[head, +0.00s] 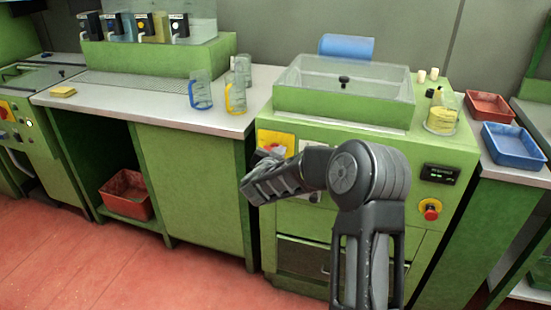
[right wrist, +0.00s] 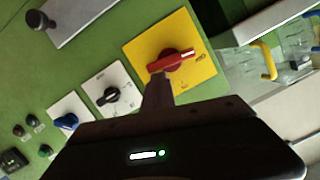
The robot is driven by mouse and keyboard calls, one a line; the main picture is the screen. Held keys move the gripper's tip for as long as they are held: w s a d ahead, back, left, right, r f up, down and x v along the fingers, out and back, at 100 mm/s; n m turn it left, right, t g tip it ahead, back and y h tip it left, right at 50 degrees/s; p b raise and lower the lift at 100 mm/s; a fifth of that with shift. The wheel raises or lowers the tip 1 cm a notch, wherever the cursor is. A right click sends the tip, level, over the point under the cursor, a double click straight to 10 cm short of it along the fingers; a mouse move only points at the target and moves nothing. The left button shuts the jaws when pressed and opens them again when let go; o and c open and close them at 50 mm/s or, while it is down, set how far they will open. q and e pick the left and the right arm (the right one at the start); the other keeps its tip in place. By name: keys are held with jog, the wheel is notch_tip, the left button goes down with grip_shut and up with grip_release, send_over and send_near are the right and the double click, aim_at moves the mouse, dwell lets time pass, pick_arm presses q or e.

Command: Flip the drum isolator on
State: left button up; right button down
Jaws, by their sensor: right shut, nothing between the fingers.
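The drum isolator is a red rotary handle (right wrist: 172,60) on a square yellow plate (right wrist: 205,72), on the green machine's front. In the right wrist view the handle lies nearly level, its right end tilted slightly up toward a small mark too blurred to read. In the head view the yellow plate (head: 284,139) is partly hidden by my right gripper (head: 267,154). My right gripper is shut and empty. Its fingertips (right wrist: 157,80) overlap the handle's left end in the right wrist view; I cannot tell whether they touch. My left gripper is not in view.
Beside the plate are a black knob on a white plate (right wrist: 108,96) and a blue knob (right wrist: 66,121). A red emergency button (head: 431,211) sits at the front's right. Glass jugs (head: 236,96) stand on the left counter. Red (head: 489,106) and blue trays stand right.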

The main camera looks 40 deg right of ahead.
pick_arm(q)
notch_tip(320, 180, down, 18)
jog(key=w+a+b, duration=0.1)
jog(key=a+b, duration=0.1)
jog(key=b, duration=1.5)
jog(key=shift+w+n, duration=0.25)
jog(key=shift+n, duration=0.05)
pick_arm(e)
jog(key=f+m+t, duration=0.1)
jog(key=m, duration=0.1)
jog(key=f+m+t, duration=0.1)
jog(key=m, duration=0.2)
jog(key=f+m+t, duration=0.1)
jog(key=m, duration=0.2)
jog(key=shift+s+d+y, duration=0.15)
jog(key=shift+s+y, duration=0.1)
jog(key=shift+y, duration=0.05)
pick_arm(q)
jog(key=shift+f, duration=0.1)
